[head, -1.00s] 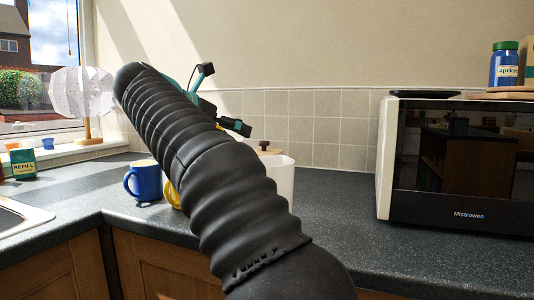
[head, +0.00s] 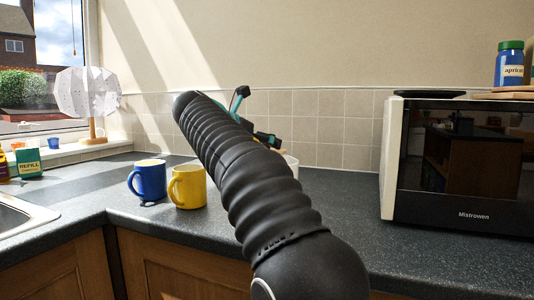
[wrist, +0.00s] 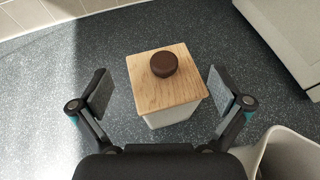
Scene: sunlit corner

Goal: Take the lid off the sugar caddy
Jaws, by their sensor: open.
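The sugar caddy (wrist: 170,116) shows in the wrist view as a white, square-sided box. Its pale wooden lid (wrist: 150,92) sits on top with a round dark brown knob (wrist: 164,64). My gripper (wrist: 161,90) is open, one finger to the left of the lid and one to the right, with a gap on each side. It holds nothing. In the head view my arm hides the caddy, and only part of my gripper shows beyond it.
A white open container (wrist: 292,152) stands close at the lower right of the wrist view. A blue mug (head: 150,181) and a yellow mug (head: 188,188) stand left of my arm. A microwave (head: 458,170) stands to the right. Worktop between my arm and the microwave is clear.

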